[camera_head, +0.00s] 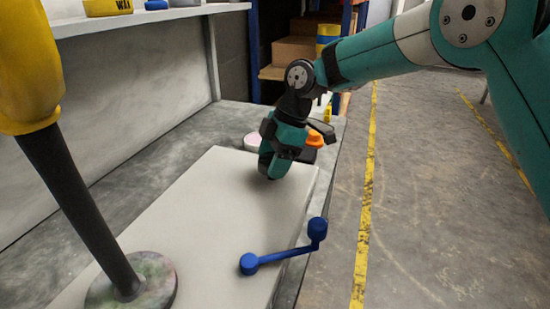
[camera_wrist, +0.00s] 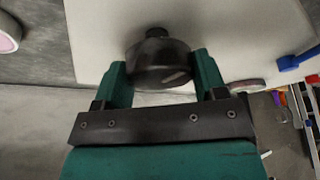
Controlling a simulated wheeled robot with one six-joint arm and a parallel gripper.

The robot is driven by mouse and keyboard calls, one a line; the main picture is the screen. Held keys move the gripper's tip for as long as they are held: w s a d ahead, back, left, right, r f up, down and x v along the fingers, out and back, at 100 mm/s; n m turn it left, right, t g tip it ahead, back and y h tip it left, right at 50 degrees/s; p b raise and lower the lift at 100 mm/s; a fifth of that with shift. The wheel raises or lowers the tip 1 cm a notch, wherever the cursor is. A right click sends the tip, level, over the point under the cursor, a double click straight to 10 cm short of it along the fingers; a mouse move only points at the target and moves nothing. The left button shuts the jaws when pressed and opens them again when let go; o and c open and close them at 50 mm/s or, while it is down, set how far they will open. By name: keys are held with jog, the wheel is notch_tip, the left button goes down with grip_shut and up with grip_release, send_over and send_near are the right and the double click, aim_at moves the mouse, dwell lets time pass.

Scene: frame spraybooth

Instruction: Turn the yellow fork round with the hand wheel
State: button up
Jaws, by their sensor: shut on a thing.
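The lower part of the yellow fork (camera_head: 25,70) shows at the left edge of the head view. It sits on a dark tilted post (camera_head: 85,215) that rises from a round mottled base; its top is cut off. My gripper (camera_head: 272,172) points down at the far end of a pale slab (camera_head: 190,215). In the wrist view my gripper (camera_wrist: 160,75) is shut on a dark round knob (camera_wrist: 158,58), with one finger on each side. I cannot tell whether this knob is the hand wheel. The head view hides it behind my fingers.
A blue crank (camera_head: 285,257) lies at the slab's near right edge; it also shows in the wrist view (camera_wrist: 298,60). An orange object (camera_head: 318,139) is just behind my gripper. A shelf (camera_head: 150,18) runs along the wall. The floor to the right is open.

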jog(key=m+p, duration=0.1)
jog(key=m, duration=0.1)
jog(key=m+t, duration=0.1)
jog(key=m, duration=0.1)
jog(key=shift+s+a+p, duration=0.15)
jog(key=shift+s+p, duration=0.15)
jog(key=shift+p, duration=0.1)
jog(key=m+t+p, duration=0.2)
jog(key=m+p, duration=0.1)
jog(key=m, duration=0.1)
jog(key=shift+s+m, duration=0.1)
jog(key=shift+m, duration=0.2)
jog(key=m+p, duration=0.1)
jog(key=m, duration=0.1)
jog(key=m+t+h+p, duration=0.1)
jog(key=m+p, duration=0.1)
jog(key=shift+a+t, duration=0.1)
jog(key=shift+t, duration=0.2)
jog(key=shift+f+m+t+h+p, duration=0.15)
jog(key=shift+m+t+h+p, duration=0.25)
jog(key=shift+m+p, duration=1)
jog(key=shift+f+m+b, duration=0.1)
jog(key=shift+m+b, duration=0.25)
jog(key=shift+m, duration=0.35)
jog(key=o, duration=0.9)
jog(key=shift+w, duration=0.2)
jog(key=shift+r, duration=0.2)
